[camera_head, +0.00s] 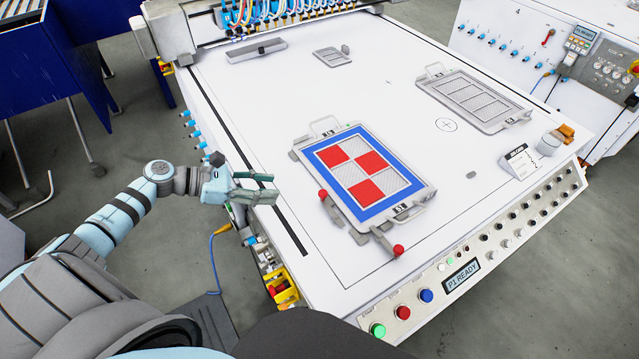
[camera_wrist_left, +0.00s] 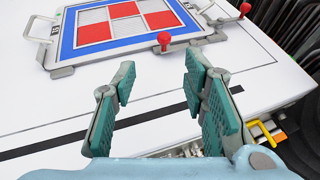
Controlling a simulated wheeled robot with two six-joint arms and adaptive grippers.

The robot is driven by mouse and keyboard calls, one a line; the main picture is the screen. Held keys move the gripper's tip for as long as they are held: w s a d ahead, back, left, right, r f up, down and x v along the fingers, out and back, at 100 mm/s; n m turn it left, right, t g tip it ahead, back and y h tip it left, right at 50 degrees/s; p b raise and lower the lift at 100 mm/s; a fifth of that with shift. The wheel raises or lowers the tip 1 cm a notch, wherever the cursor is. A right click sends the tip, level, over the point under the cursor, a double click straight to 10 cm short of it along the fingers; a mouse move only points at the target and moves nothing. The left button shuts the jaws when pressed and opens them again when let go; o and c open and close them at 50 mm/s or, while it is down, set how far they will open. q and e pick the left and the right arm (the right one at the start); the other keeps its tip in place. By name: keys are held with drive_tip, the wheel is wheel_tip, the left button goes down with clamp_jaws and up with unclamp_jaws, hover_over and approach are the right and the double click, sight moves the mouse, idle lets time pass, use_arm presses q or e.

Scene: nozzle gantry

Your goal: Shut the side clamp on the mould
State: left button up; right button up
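The mould (camera_head: 335,183) is a grey frame with a blue border and red and pale squares, lying flat on the white table; it also shows in the left wrist view (camera_wrist_left: 68,32). A red-knobbed lever (camera_head: 323,194) is at its left side, seen in the wrist view too (camera_wrist_left: 164,39). Another red-knobbed lever (camera_head: 398,250) sticks out from its front edge and shows at the wrist view's top right (camera_wrist_left: 245,8). My left gripper (camera_head: 268,187) is open and empty, left of the mould and apart from it; its fingers (camera_wrist_left: 160,80) are spread. My right gripper is not in view.
A second grey frame (camera_head: 470,98) lies at the table's right and a small plate (camera_head: 333,57) at the back. A small card (camera_head: 520,162) stands near the right edge. Buttons and a display (camera_head: 462,276) line the front panel. White table surface around the mould is clear.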

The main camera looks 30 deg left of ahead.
use_arm(q)
approach(320, 192)
drive_tip(key=shift+w+d+f, duration=0.1)
drive_tip(key=shift+d+f, duration=0.05)
drive_tip(key=shift+d, duration=0.55)
drive_tip(key=x, duration=0.4)
drive_tip(key=b+x, duration=0.1)
drive_tip(key=x, duration=0.2)
drive_tip(key=shift+w+a+f, duration=0.2)
drive_tip(key=shift+w+a, duration=0.05)
drive_tip(key=shift+a, duration=0.1)
drive_tip(key=shift+d, duration=0.2)
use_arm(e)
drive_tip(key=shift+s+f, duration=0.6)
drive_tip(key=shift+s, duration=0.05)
use_arm(q)
clamp_jaws()
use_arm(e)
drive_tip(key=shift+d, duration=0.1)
